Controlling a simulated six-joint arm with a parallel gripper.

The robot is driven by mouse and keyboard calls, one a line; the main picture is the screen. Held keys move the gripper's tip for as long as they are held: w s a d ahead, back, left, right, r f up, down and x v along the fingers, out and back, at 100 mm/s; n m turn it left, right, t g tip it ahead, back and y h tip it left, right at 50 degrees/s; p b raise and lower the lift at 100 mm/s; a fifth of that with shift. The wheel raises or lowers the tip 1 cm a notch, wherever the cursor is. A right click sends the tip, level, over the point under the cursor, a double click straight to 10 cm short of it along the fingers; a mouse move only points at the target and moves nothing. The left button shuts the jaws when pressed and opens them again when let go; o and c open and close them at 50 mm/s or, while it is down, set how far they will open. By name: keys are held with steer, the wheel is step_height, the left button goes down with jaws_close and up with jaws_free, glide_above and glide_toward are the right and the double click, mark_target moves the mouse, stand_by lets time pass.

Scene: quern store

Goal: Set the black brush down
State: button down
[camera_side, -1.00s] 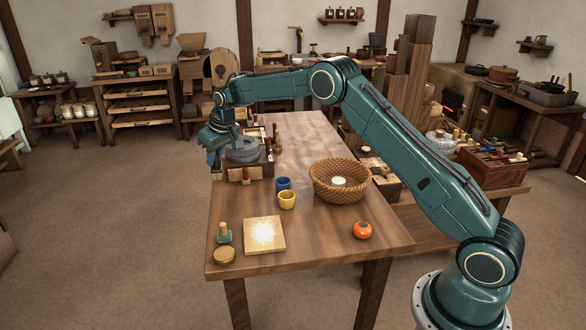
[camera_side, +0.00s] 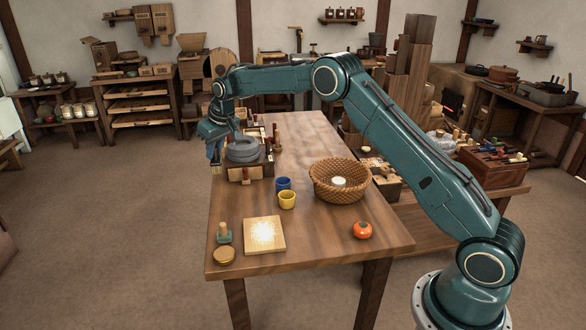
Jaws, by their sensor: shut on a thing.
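My gripper (camera_side: 214,152) is at the far left edge of the wooden table, beside the grey quern stones. It points down and is shut on a brush (camera_side: 216,169). The brush hangs below the fingers with its pale bristle end down, by the left side of the quern's wooden base. The fingers hide most of its handle, and its black colour is hard to make out. I cannot tell whether the bristles touch anything.
The quern (camera_side: 243,149) stands on a wooden box base. Blue (camera_side: 283,184) and yellow (camera_side: 287,200) cups, a wicker basket (camera_side: 338,181), a square board (camera_side: 264,235), a green-based stamp (camera_side: 223,234), a round tin (camera_side: 224,255) and an orange pot (camera_side: 362,230) stand on the table (camera_side: 310,250). The table's front middle is clear.

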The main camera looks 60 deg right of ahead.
steer(key=s+d+m+g+h, duration=0.1)
steer(key=s+d+m+h, duration=0.1)
steer(key=s+d+m, duration=0.5)
steer(key=s+d+m+g+h, duration=0.15)
steer(key=s+m, duration=0.35)
steer(key=s, duration=0.5)
steer(key=s+d+m+g+h, duration=0.1)
steer(key=s+d+m+g, duration=0.1)
steer(key=s+d+m, duration=0.5)
step_height(320, 180, down, 15)
steer(key=a+n, duration=0.1)
steer(key=shift+s+a+f, duration=0.15)
steer(key=shift+s+f, duration=0.05)
steer(key=shift+s, duration=0.25)
steer(key=shift+f, duration=0.1)
steer(key=shift+f, duration=2)
steer(key=shift+f, duration=0.2)
steer(key=c, duration=1.3)
jaws_free()
steer(key=shift+r, duration=0.1)
